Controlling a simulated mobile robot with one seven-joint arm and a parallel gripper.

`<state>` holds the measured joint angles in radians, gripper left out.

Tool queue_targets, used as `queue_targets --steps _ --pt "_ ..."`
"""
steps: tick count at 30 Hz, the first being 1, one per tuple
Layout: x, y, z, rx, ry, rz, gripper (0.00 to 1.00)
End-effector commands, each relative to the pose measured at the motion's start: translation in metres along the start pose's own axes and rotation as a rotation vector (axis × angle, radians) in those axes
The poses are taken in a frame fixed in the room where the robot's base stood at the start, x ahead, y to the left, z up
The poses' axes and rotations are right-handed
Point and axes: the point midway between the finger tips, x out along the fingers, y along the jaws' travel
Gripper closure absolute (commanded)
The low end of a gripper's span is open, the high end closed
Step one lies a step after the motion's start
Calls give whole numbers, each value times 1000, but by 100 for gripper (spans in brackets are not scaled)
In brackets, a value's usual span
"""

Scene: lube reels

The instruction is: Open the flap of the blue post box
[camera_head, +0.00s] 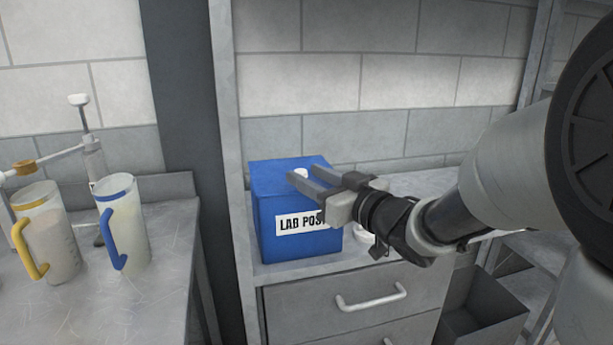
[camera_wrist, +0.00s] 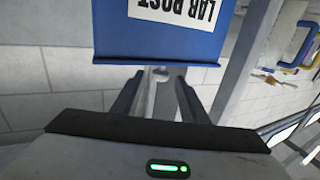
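The blue post box (camera_head: 270,215) stands on a grey cabinet, with a white "LAB POST" label (camera_head: 292,224) on its front. A small white knob (camera_head: 301,173) shows at its top, close to my fingertips. My gripper (camera_head: 304,174) reaches in from the right over the box top, its two fingers apart. In the wrist view the box (camera_wrist: 160,43) appears upside down at the top. My gripper (camera_wrist: 157,85) shows there with a clear gap between its fingers and a pale part seen through it. I cannot tell whether the fingers touch the knob. The flap looks closed, though my gripper partly covers it.
The cabinet has a drawer with a white handle (camera_head: 371,300). A small white item (camera_head: 364,236) lies right of the box. A yellow-handled jug (camera_head: 48,232) and a blue-handled jug (camera_head: 123,224) stand on the left bench. A dark bin (camera_head: 484,315) is at lower right.

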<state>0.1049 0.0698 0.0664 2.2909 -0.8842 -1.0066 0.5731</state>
Motion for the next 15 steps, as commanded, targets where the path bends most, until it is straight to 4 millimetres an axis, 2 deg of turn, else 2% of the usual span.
queue_targets --steps 3,6,15 --pt "18 0 1 0 0 -1 60" --pt "28 0 1 -1 -1 -1 60" --pt "34 0 0 -1 0 1 60"
